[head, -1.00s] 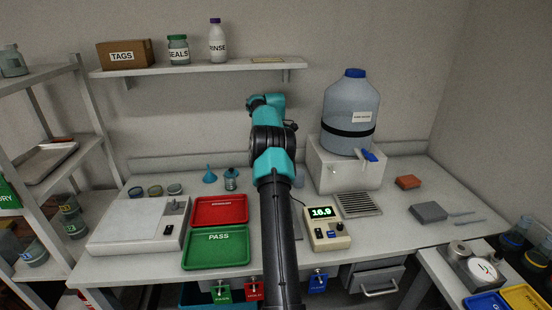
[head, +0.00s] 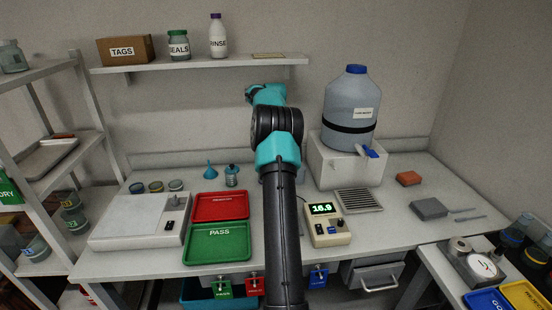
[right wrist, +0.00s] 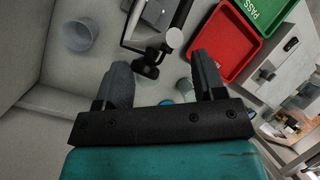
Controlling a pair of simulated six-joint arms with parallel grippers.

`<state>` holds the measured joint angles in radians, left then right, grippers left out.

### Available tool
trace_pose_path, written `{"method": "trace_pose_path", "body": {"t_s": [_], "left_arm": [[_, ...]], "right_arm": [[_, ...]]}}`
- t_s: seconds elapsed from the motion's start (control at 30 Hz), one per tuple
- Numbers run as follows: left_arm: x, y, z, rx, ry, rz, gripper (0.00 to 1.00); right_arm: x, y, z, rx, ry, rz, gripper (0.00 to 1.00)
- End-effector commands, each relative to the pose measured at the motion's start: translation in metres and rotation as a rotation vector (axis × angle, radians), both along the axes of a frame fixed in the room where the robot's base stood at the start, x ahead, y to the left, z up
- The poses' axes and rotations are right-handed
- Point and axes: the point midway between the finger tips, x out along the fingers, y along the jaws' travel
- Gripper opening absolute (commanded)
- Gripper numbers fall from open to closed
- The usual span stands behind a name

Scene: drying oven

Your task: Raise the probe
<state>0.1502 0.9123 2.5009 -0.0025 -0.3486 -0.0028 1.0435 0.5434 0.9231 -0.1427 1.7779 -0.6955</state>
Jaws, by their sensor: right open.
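In the right wrist view, a stand-like fixture with a dark rod, a pale cylindrical end and a black clamp-like part (right wrist: 148,62) lies just beyond my fingertips. It may hold the probe, but I cannot make out the probe itself. My right gripper (right wrist: 162,72) is open and empty, with its two dark fingers spread. In the head view my arm hides this fixture, and the gripper itself is not visible. The meter (head: 327,223) with a lit green display stands just right of my arm. My left gripper is not in view.
A translucent cup (right wrist: 78,36) stands near the fixture. A red tray (head: 220,206) and a green PASS tray (head: 217,244) lie left of my arm. A large blue-capped carboy (head: 350,108) stands on a white block behind the meter. A shelf (head: 200,64) runs along the back wall.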

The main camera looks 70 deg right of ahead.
Motion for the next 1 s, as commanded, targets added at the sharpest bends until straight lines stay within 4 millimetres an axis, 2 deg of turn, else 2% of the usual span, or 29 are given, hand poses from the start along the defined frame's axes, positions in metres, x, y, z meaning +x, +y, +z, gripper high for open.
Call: {"method": "trace_pose_path", "body": {"t_s": [0.27, 1.0], "left_arm": [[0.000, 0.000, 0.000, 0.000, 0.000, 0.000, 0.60], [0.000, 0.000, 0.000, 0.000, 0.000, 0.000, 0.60]], "right_arm": [[-0.006, 0.028, -0.003, 0.015, 0.002, 0.002, 0.61], [-0.031, 0.112, 0.008, 0.008, 0.002, 0.002, 0.61]]}}
